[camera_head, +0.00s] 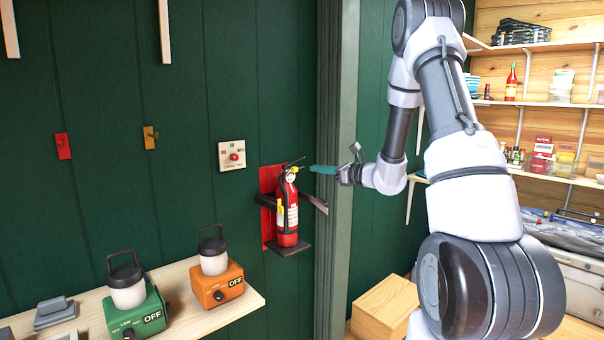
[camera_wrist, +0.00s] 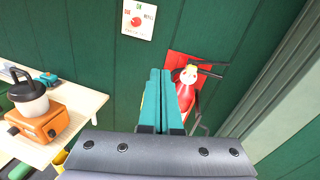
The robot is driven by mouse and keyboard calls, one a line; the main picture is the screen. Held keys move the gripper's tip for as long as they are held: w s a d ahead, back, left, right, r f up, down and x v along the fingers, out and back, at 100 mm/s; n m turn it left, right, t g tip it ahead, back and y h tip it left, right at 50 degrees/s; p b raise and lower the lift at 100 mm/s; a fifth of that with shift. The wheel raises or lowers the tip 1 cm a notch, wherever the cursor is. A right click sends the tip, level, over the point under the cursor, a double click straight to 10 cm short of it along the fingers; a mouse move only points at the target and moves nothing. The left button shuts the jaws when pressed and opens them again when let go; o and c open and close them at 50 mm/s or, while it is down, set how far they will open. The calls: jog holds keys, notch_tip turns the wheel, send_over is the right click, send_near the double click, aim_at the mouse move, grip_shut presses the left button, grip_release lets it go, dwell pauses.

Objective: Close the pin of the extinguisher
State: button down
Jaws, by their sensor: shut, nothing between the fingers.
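The red fire extinguisher (camera_head: 287,215) stands upright in a bracket on the green wall, with a white label and a dark handle at its top. A small yellow part (camera_head: 294,170), maybe the pin, shows near the handle. My gripper (camera_head: 312,169) is shut and empty, its teal fingers pointing left just right of the extinguisher's top. In the wrist view the shut fingers (camera_wrist: 161,82) reach up beside the extinguisher (camera_wrist: 186,92) and hide part of its left side. I cannot tell whether they touch it, nor how the pin sits.
A dark bracket arm (camera_head: 314,202) sticks out right of the extinguisher. A white panel with a red knob (camera_head: 233,156) is on the wall to the left. A shelf (camera_head: 205,318) with two lanterns is at lower left. A green post (camera_head: 337,140) stands behind my gripper.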

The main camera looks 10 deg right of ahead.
jog(key=w+d+f+m+t+h, duration=0.2)
jog(key=w+d+f+m, duration=0.1)
jog(key=d+f, duration=0.2)
send_near(297, 170)
jog(key=x, duration=0.7)
jog(key=shift+s+a+r, duration=0.1)
jog(key=shift+s+a, duration=0.05)
jog(key=w, duration=0.1)
jog(key=w+a, duration=0.1)
jog(key=shift+w+a+m+t+h, duration=0.3)
jog(key=shift+w+a+h, duration=0.05)
jog(key=shift+w+h, duration=0.05)
jog(key=shift+s+d, duration=0.1)
